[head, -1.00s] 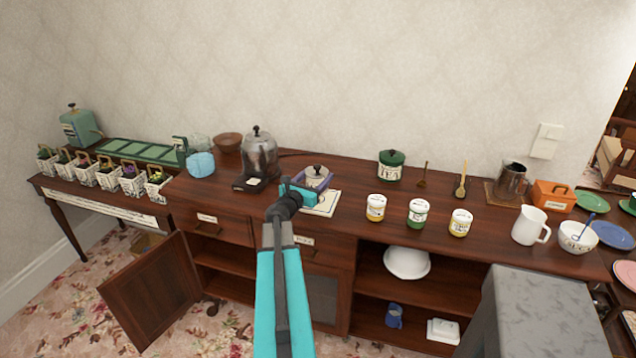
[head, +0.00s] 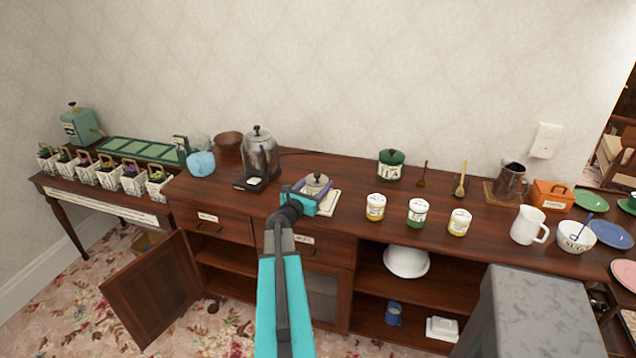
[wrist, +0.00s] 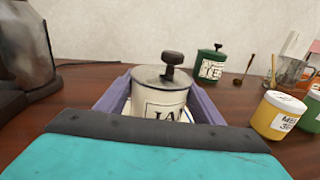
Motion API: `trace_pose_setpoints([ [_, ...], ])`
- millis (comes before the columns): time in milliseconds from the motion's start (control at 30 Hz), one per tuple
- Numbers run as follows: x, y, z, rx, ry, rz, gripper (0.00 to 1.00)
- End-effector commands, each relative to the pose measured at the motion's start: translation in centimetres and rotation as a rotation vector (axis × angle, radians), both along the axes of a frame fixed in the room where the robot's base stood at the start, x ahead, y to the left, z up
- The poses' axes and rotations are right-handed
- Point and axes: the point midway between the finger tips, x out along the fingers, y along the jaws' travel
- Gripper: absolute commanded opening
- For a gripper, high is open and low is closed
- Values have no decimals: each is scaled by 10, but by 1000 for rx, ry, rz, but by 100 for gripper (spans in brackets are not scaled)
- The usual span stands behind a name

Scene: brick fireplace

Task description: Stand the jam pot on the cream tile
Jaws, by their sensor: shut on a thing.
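The jam pot (wrist: 160,98) is a cream pot with a grey lid, a dark knob and a label partly reading "JA". It stands upright between the two purple fingers of my gripper (wrist: 162,100), which is shut on it. In the head view the pot (head: 316,184) and my gripper (head: 311,190) are over the cream tile (head: 328,203) on the counter. The gripper hides much of the tile and the pot's base, so I cannot tell whether the pot touches the tile.
A dark glass-domed machine (head: 260,158) stands to the left. The counter (head: 345,178) is bare between the pot and the canister.

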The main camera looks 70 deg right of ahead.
Motion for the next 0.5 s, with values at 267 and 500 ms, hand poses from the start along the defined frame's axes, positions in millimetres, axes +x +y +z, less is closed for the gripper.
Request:
trace_pose_setpoints([
  [267,0,0,-1,-2,1,-1,24],
  [500,0,0,-2,0,0,0,80],
])
